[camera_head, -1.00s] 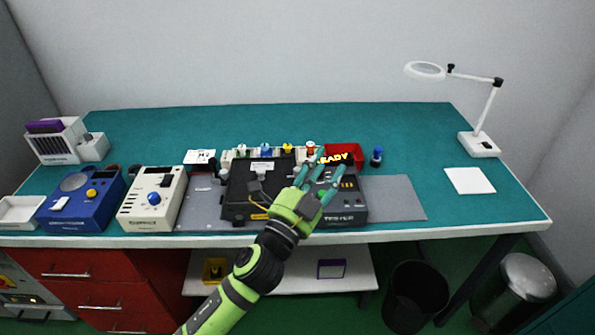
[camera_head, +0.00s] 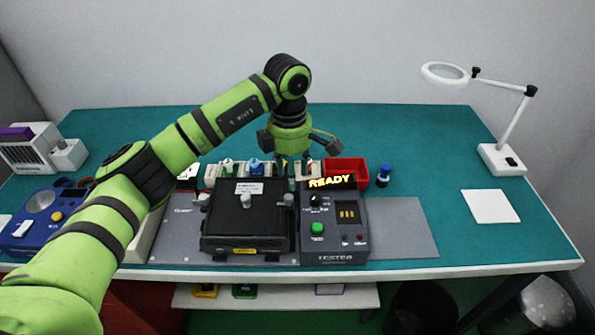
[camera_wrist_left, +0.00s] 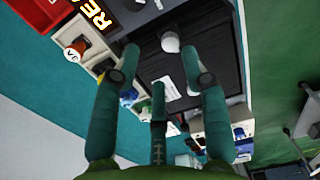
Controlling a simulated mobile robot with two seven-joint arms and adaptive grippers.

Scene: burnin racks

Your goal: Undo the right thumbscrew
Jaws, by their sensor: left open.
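The black lidded box (camera_head: 222,222) sits on a grey plate in the middle of the bench, with a white label on its lid. The right thumbscrew (camera_head: 288,199) is a pale knob at the lid's right side. A middle knob (camera_head: 246,201) and a left knob (camera_head: 204,198) also show. My left gripper (camera_head: 294,168) is open and empty, pointing down above the back of the box. In the left wrist view its teal fingers (camera_wrist_left: 160,58) are spread, and a pale knob, apparently the right thumbscrew (camera_wrist_left: 170,42), shows beyond the fingertips, apart from them. The right gripper is out of view.
The tester (camera_head: 334,235) with its READY display (camera_head: 331,182) stands right of the box. A row of coloured parts, a red bin (camera_head: 346,172) and a blue-capped item (camera_head: 384,175) lie behind. A magnifier lamp (camera_head: 501,158) stands right. The bench's back is clear.

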